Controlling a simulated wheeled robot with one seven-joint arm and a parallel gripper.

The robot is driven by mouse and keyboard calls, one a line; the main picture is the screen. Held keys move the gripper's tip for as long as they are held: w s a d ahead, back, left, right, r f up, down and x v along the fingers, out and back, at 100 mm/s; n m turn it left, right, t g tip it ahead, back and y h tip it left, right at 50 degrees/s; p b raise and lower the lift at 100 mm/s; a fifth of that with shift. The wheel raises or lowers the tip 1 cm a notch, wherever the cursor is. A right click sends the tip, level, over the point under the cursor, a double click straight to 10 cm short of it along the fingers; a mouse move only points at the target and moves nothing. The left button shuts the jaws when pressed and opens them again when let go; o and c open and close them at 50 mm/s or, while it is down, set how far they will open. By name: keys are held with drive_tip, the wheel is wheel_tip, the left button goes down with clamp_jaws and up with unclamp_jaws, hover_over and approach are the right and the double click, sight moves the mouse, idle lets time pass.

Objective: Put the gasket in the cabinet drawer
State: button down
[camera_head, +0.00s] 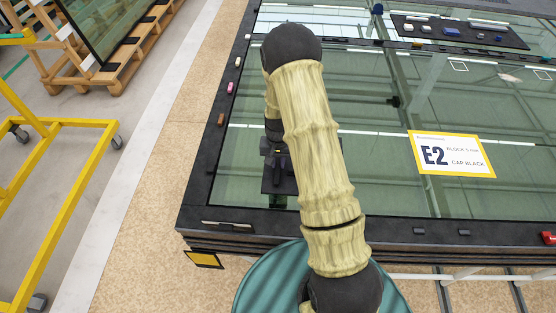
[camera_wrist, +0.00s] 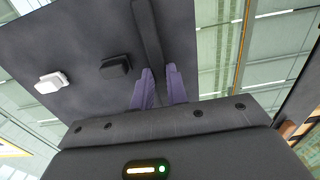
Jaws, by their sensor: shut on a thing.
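My gripper (camera_wrist: 158,74) shows in the wrist view with two purple fingers close together. They are shut on a long dark strip (camera_wrist: 147,28), which looks like the gasket and runs away from the fingers toward the top edge. The strip lies over or just above a dark flat panel (camera_wrist: 60,38); I cannot tell whether it touches. In the head view my arm hides most of the gripper and the strip, above the left part of the glass stack. I cannot make out a cabinet drawer in either view.
A white block (camera_wrist: 51,82) and a black block (camera_wrist: 115,67) sit on the dark panel. The framed glass stack (camera_head: 370,185) carries an E2 sign (camera_head: 451,154) and a dark tray (camera_head: 405,33) with several small pieces. A yellow trolley (camera_head: 75,123) stands left; the floor between is clear.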

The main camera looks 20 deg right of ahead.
sight(278, 165)
drive_tip(key=shift+f, duration=0.2)
drive_tip(key=c, duration=1.4)
unclamp_jaws()
drive_tip(key=shift+r, duration=0.1)
wheel_tip(278, 165, up, 12)
drive_tip(key=b, duration=0.4)
drive_tip(key=shift+r, duration=0.15)
